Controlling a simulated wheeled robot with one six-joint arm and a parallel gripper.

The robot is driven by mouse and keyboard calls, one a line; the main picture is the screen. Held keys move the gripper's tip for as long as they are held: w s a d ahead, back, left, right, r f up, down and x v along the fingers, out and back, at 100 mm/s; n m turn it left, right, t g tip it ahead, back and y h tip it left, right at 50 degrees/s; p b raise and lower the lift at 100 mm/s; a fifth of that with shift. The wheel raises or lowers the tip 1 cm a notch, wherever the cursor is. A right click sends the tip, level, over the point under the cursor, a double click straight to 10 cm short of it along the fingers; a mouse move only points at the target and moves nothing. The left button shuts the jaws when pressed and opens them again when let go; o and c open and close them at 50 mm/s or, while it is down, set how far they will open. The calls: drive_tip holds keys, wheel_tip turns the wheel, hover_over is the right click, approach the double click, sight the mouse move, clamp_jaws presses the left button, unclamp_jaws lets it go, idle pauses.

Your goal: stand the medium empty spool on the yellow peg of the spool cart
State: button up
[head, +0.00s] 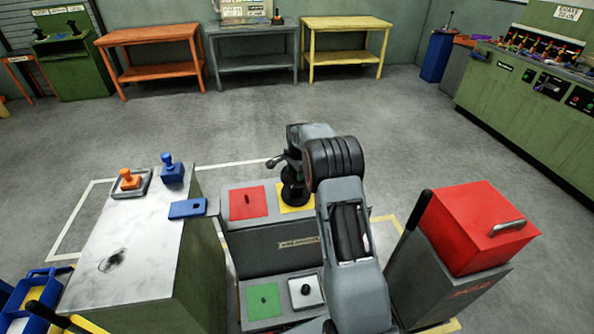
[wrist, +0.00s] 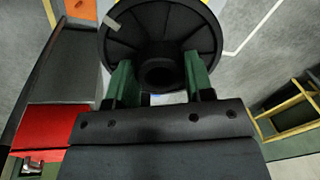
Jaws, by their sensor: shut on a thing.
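A black spool (head: 294,194) is at the yellow square (head: 309,205) of the spool cart (head: 277,246) in the head view. Its broad ribbed flange (wrist: 160,22) and hub fill the top of the wrist view. My gripper (wrist: 160,82) is shut on the spool, with one green finger on each side of the hub. In the head view my gripper (head: 291,168) is above the yellow square. The yellow peg is hidden by the spool. I cannot tell whether the spool rests on the peg or hangs just above it.
A pale-topped cabinet (head: 135,245) with blue and orange pieces stands left. A red box (head: 478,228) on a grey cabinet stands right. Open floor lies behind the cart.

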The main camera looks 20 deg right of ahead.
drive_tip(key=shift+w+f, duration=0.1)
drive_tip(key=shift+f, duration=0.35)
drive_tip(key=o, duration=1.4)
drive_tip(key=shift+o, duration=0.2)
wheel_tip(320, 180, up, 14)
drive_tip(key=s, duration=0.2)
drive_tip(key=shift+s+a+f+b, duration=0.2)
drive_tip(key=shift+b, duration=0.1)
